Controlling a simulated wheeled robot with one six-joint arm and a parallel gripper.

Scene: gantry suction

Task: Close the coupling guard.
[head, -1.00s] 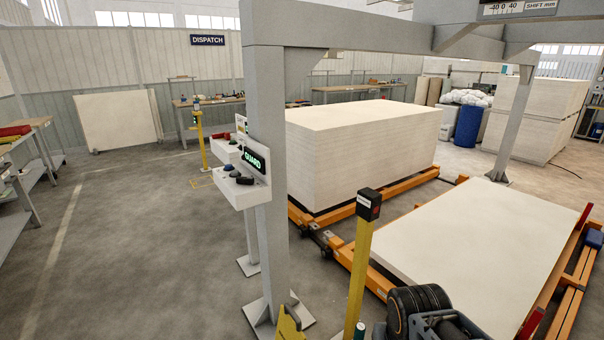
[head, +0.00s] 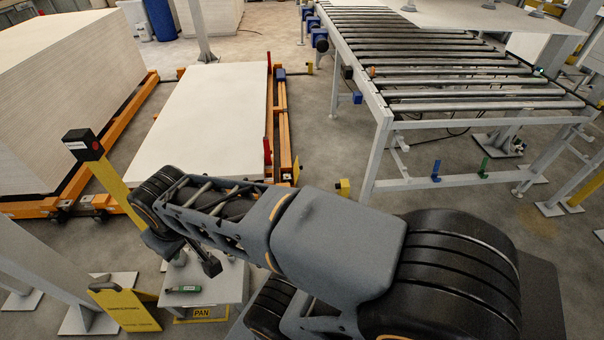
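I cannot single out the coupling guard for certain in the head view. A yellow panel (head: 125,305) with small dark lettering I cannot read stands at the lower left, beside a grey post foot. My arm reaches from the lower right towards the left, and my gripper (head: 208,265) points down near a small grey stand (head: 228,283). The fingers are small and dark, so their opening does not show. I see nothing held. A small green item (head: 185,289) lies on the stand, left of my gripper.
A yellow post (head: 112,185) with a black box stands left of my arm. A white board stack (head: 205,110) lies on an orange frame beyond it. A roller conveyor (head: 445,75) fills the right background. A yellow PAN label (head: 202,314) is below the stand. Open floor lies before the conveyor.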

